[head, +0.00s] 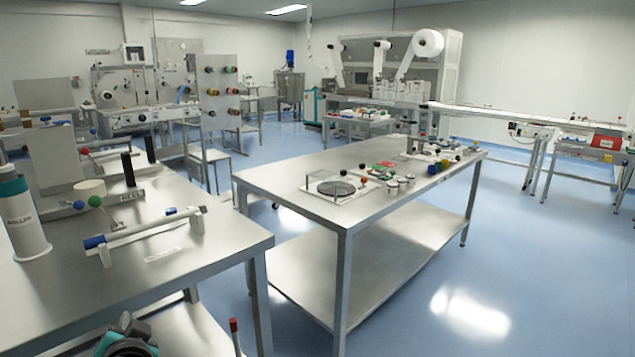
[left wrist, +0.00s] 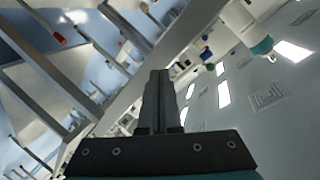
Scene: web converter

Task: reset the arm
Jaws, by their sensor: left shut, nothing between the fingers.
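My left gripper (left wrist: 160,74) shows in the left wrist view with its two dark fingers together, shut and with nothing between them. Around it that view shows the scene tilted, with metal bars, beams and ceiling lights. In the head view a teal and dark part of my left arm (head: 125,340) shows at the bottom left edge, in front of the left steel table (head: 190,258). The gripper's fingers cannot be made out clearly there. My right gripper is not in view.
A second steel table (head: 300,205) with small parts stands in the middle. A red-tipped rod (head: 235,335) stands at the bottom. Blue floor (head: 520,270) is open at the right.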

